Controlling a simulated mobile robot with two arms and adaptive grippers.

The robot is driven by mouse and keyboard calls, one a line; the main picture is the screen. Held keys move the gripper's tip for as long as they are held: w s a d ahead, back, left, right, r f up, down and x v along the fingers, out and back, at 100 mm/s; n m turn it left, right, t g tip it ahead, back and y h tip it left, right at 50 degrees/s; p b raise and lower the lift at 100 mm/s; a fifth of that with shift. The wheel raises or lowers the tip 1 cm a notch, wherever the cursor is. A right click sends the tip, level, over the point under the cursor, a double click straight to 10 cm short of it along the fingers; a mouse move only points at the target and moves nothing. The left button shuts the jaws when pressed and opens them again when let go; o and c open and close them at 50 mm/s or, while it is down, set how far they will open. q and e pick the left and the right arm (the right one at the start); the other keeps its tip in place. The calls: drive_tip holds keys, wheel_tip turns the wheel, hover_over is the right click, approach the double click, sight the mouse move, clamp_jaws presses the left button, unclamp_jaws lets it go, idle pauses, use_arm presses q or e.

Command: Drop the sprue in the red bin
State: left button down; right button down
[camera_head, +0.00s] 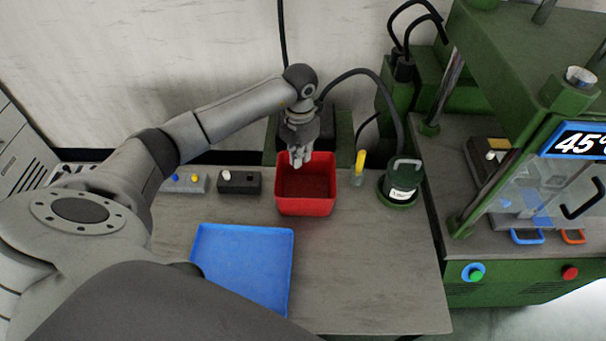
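The red bin (305,207) stands on the grey table, near its back edge. My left gripper (298,162) points down over the bin, with its fingertips at the bin's rear left part. The fingers look close together, but they are too small to tell whether they are open or shut. I cannot make out a sprue in the gripper or in the bin. The part of the bin's inside that shows looks empty. My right gripper is not in view.
A blue tray (243,268) lies in front of the bin. Small control boxes (239,182) stand left of it. A yellow-topped item (359,166) and a green canister (403,178) stand to its right. A green press (520,270) fills the right side. The table's front right is clear.

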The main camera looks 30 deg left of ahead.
use_arm(q)
wheel_tip(320, 180, down, 2)
drive_tip(key=shift+f+b, duration=0.2)
drive_tip(key=shift+b, duration=0.25)
drive_tip(key=c, duration=2.2)
unclamp_jaws()
drive_tip(key=o, duration=0.6)
drive_tip(key=shift+o, duration=0.2)
wheel_tip(320, 180, up, 12)
drive_tip(key=shift+r, duration=0.1)
